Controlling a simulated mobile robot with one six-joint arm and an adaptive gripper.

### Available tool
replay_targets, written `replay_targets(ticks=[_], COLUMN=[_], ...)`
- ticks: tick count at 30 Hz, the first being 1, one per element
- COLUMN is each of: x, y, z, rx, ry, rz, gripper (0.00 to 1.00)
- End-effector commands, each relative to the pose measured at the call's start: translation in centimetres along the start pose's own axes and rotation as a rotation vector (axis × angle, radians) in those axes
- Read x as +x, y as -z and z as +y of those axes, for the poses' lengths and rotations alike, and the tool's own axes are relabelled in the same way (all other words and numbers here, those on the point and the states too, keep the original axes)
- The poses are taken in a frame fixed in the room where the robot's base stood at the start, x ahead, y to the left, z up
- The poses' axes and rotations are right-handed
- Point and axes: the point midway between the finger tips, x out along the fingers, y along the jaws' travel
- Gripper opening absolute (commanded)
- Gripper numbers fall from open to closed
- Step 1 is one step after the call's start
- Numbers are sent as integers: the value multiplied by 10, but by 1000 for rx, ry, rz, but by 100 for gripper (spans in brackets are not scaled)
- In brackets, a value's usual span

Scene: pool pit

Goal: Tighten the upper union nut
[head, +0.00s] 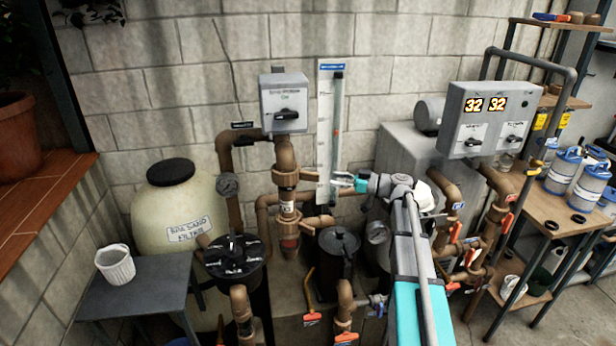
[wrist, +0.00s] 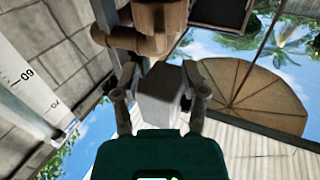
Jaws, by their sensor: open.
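The upper union nut (head: 285,178) is a brown ring with side lugs on the vertical pipe under the grey control box, in the head view. A clear section with pale and reddish bands (head: 287,207) sits below it, and a lower brown nut (head: 290,222) below that. My gripper (head: 347,181) is open, to the right of the upper nut and apart from it in the picture.
The grey control box (head: 284,103) is on the wall above the pipe. A tall white gauge board (head: 325,125) stands just behind my gripper. A black-lidded filter (head: 234,257) and a dark pump pot (head: 338,250) stand below.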

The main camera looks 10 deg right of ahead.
Motion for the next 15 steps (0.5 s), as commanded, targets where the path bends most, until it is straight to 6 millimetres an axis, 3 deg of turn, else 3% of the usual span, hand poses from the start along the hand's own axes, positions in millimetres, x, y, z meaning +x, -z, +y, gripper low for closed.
replay_targets(ticks=[15], x=[74], y=[0], z=[0], rx=[0], ry=[1], rz=[0], gripper=[56])
